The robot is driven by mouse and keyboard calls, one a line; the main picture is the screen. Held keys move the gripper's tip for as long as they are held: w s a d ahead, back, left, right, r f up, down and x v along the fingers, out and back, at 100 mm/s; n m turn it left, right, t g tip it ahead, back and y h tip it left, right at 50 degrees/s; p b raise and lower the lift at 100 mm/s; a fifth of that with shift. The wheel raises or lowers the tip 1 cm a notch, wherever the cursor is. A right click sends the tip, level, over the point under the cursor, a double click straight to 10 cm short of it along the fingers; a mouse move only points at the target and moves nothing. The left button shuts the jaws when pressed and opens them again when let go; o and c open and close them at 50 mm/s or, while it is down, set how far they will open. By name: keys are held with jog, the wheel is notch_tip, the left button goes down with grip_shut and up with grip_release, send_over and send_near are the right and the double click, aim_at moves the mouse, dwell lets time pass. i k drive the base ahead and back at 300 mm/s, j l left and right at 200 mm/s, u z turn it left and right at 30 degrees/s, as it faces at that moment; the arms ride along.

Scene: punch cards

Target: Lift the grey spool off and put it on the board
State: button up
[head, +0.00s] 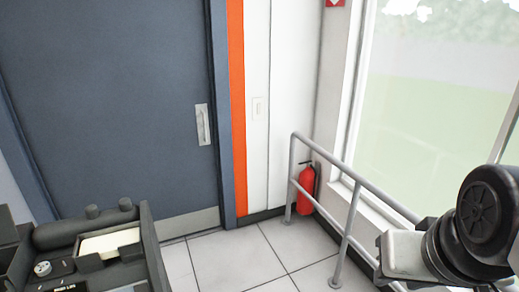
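I see no grey spool and no board that I can make out in the head view. My gripper's fingers are not in view. A dark rounded arm joint with a light grey block beside it shows at the lower right, and it looks like part of my own arm. Whether anything is held cannot be seen.
A dark machine or console (83,240) with a roller, knobs and a pale insert is cut off at the lower left. A blue-grey door (110,100) stands behind it. A grey railing (350,220) and red fire extinguisher (306,188) stand by the window. Tiled floor (235,262) between is clear.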

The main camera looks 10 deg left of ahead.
aim_at(48, 268)
jog(key=i+u, duration=0.4)
jog(key=i, duration=0.25)
jog(key=i+l+u, duration=0.15)
jog(key=i+u, duration=0.25)
jog(key=i, duration=0.25)
jog(key=i+u, duration=0.3)
jog(key=u, duration=0.15)
jog(key=i+l+u, duration=0.2)
jog(key=u, duration=0.2)
jog(key=i+l+u, duration=0.25)
jog(key=i+u, duration=0.2)
jog(key=i+l+u, duration=0.1)
jog(key=u, duration=0.4)
jog(key=i+l+u, duration=0.25)
jog(key=u, duration=0.2)
jog(key=i+l+u, duration=0.15)
jog(key=u, duration=0.35)
jog(key=l+u, duration=0.45)
jog(key=i+l+u, duration=0.1)
jog(key=l+u, duration=0.2)
jog(key=u, duration=0.2)
jog(key=i+l+u, duration=0.1)
jog(key=l+u, duration=0.35)
jog(key=l, duration=0.25)
